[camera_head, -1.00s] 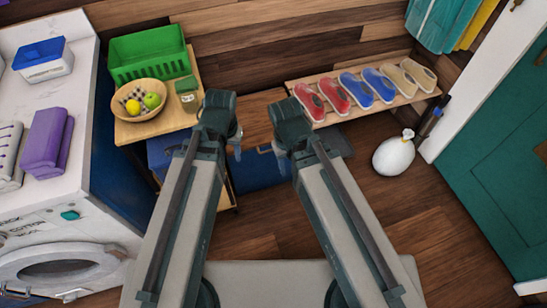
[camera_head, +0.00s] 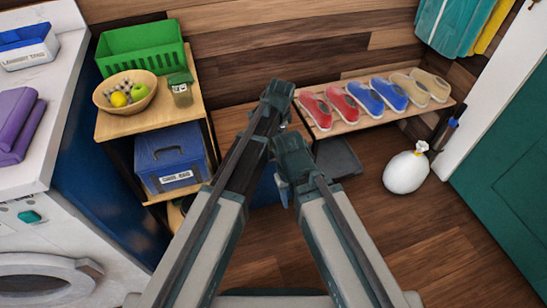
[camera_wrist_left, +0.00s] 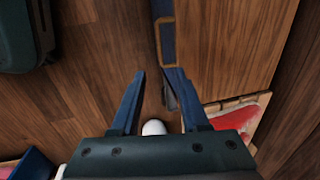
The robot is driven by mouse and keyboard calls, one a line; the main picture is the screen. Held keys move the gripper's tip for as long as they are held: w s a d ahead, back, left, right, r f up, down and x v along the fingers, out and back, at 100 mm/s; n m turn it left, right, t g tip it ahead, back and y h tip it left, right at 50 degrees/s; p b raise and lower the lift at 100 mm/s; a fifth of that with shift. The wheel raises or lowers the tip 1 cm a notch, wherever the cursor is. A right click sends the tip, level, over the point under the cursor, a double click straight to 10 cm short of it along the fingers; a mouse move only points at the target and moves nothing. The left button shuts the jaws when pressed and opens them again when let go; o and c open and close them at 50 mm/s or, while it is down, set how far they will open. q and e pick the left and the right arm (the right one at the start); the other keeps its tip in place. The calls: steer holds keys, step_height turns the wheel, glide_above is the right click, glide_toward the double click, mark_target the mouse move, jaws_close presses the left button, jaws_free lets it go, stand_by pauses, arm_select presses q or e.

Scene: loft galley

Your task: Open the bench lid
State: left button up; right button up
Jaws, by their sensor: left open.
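The bench's wooden lid (camera_head: 232,118) shows behind my arms in the head view and looks closed. Its blue front (camera_head: 265,190) is mostly hidden. In the left wrist view the lid (camera_wrist_left: 232,50) fills the upper right, with a brass loop handle (camera_wrist_left: 166,46) at its front edge. My left gripper (camera_wrist_left: 160,88) is open and empty there, below the handle in the picture. One finger is over the floor, the other by the bench edge. In the head view my left gripper (camera_head: 281,112) is at the bench. My right gripper (camera_head: 285,190) is in front of it; its jaws are unclear.
A rack with several shoes (camera_head: 370,98) stands right of the bench. A wooden shelf (camera_head: 112,126) with a green basket (camera_head: 140,47), fruit bowl and blue box (camera_head: 170,160) stands left. A white bag (camera_head: 405,172) is on the floor.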

mark_target(273, 159)
arm_select(q)
steer(key=shift+f, duration=0.1)
steer(key=f+b, duration=0.4)
steer(key=w+f+b, duration=0.1)
steer(key=f+b, duration=0.4)
steer(key=w+f+b, duration=0.1)
steer(key=f+b, duration=0.3)
steer(key=shift+w+a+f+b, duration=0.15)
steer(key=shift+a+f+b, duration=0.05)
steer(key=shift+a+b, duration=0.2)
jaws_close()
stand_by(1.0)
